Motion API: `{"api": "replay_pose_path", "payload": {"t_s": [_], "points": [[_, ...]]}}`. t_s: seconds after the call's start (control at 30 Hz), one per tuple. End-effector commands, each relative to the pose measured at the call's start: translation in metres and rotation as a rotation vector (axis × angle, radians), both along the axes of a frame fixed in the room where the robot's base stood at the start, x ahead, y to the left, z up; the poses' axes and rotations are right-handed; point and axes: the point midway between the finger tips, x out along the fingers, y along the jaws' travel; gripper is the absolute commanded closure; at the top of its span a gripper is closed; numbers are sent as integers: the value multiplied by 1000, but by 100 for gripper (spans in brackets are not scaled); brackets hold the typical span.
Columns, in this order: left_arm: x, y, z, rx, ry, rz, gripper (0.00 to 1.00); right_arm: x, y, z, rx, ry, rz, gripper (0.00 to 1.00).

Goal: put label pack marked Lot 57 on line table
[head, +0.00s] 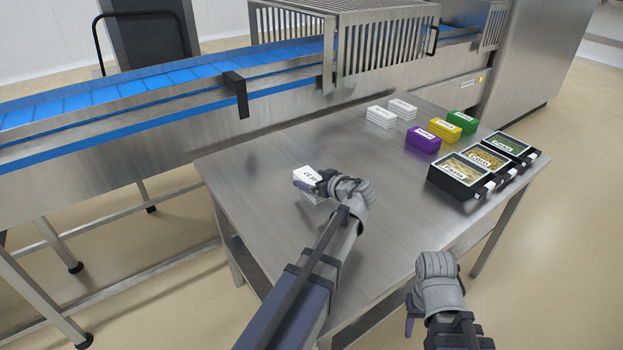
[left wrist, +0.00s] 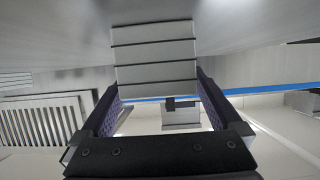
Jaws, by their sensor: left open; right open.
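A white label pack (head: 307,175) sits on the steel table (head: 270,240) near its left side. The visible part of its printed label appears to read "57"; the rest is partly covered by my left gripper. My left gripper (head: 313,188) is at this pack, open. In the left wrist view the pack (left wrist: 155,55) shows as a stack of white layers between the two fingertips, with no clear grip on it. My right gripper (head: 412,308) is open and empty off the table's front right edge.
Two more white packs (head: 381,117) (head: 402,109), a purple pack (head: 422,140), a yellow pack (head: 445,129) and a green pack (head: 462,122) stand at the back right. Black food trays (head: 462,190) line the right edge. A blue conveyor (head: 170,80) runs behind. The table's middle is clear.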

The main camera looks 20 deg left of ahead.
Motion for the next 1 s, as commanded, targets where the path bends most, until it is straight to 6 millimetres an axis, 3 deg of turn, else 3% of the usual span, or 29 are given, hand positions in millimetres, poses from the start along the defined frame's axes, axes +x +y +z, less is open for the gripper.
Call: {"api": "replay_pose_path", "payload": {"t_s": [0.5,0.7,1.0], "points": [[-47,-78,40,1,1,-3,2,0,0,40,0,0,0,50],[-53,-90,44,0,0,-1,2,0,0,44,0,0,0,50],[-54,-92,44,0,0,0,2,0,0,44,0,0,0,50]]}}
